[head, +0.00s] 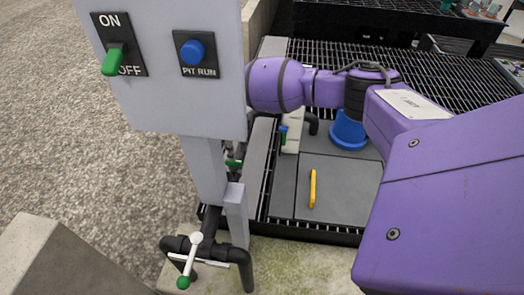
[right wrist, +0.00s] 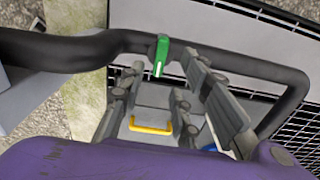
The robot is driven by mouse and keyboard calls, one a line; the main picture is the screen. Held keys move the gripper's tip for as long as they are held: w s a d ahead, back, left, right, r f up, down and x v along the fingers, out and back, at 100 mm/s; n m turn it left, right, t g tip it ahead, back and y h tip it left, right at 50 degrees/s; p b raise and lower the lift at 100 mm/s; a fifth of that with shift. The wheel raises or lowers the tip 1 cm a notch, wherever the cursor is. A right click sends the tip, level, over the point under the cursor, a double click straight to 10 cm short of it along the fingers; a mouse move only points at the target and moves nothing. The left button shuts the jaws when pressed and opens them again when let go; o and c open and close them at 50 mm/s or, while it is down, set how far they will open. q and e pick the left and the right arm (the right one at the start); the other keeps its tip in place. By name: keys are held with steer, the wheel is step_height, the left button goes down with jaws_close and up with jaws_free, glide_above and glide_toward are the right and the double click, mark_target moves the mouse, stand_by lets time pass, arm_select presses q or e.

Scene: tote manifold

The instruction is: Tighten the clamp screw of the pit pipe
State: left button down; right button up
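In the right wrist view a black pipe (right wrist: 80,48) crosses the top and bends down at the right. A green-tipped screw handle (right wrist: 161,54) sits on it. My right gripper (right wrist: 168,72) is open, its grey fingers spread on either side of and below the green handle; contact is not clear. In the head view my purple right arm reaches left and its gripper is hidden behind the grey panel (head: 165,100). A white bar handle with a green end (head: 184,282) is on the near black pipe (head: 243,262). My left gripper is not in view.
The panel carries a green ON/OFF switch (head: 112,62) and a blue PIT RUN button (head: 193,52). Its post (head: 205,170) stands in front of the pit. A grey cover (head: 345,185) with a yellow handle (head: 312,188) lies by the black grating (head: 440,60). A concrete block (head: 60,260) is at lower left.

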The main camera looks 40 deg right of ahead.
step_height(320, 180, up, 8)
steer(key=shift+f, duration=0.25)
steer(key=shift+f, duration=0.1)
stand_by(0.4)
